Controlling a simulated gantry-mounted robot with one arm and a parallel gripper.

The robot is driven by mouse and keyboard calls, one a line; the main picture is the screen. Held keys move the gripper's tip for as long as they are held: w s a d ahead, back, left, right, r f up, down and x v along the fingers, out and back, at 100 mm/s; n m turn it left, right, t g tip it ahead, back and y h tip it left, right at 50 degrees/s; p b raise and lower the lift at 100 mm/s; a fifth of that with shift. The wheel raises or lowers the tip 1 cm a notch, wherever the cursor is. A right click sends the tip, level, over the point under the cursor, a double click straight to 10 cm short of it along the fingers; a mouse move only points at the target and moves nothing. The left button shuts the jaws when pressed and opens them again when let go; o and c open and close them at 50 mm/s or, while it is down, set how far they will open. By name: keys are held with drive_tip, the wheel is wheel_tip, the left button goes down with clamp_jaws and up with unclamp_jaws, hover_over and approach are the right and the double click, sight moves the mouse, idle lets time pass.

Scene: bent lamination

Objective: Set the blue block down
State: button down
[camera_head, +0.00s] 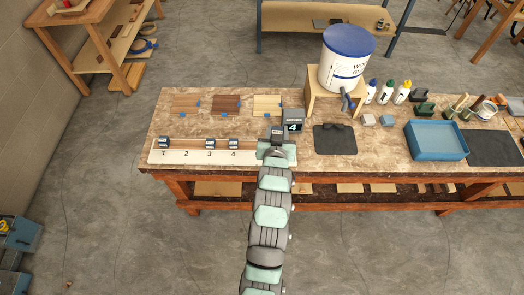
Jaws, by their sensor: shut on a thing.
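My gripper (277,134) is over the bench, just right of the numbered white strip (200,157) and in front of the dark box marked 4 (293,121). It is shut on the blue block, which my wrist mostly hides; its colour and its height above the bench cannot be read. Small dark-and-white blocks stand on the strip near 1 (164,143), near 3 (210,143) and near 4 (233,143). The place at 2 (186,154) is bare.
Three wood sheets (227,104) lie behind the strip. To the right are a dark mat (335,139), a glue bucket (346,60) on a wooden stand, several bottles (387,92) and a blue tray (436,141). The bench's front edge is close to the strip.

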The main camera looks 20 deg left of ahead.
drive_tip(key=w+a+f+y+b, duration=0.1)
drive_tip(key=w+a+f+b, duration=0.6)
drive_tip(key=w+a+b, duration=0.3)
drive_tip(key=shift+n, duration=0.4)
drive_tip(key=f, duration=0.9)
drive_tip(key=w+a+f, duration=0.1)
drive_tip(key=f, duration=0.4)
drive_tip(key=shift+f, duration=0.35)
wheel_tip(320, 180, down, 5)
drive_tip(key=b, duration=0.2)
drive_tip(key=shift+r+b, duration=0.1)
drive_tip(key=shift+b, duration=0.3)
drive_tip(key=shift+a+r, duration=0.1)
drive_tip(key=shift+r, duration=0.05)
drive_tip(key=c, duration=0.9)
unclamp_jaws()
drive_tip(key=shift+f, duration=0.2)
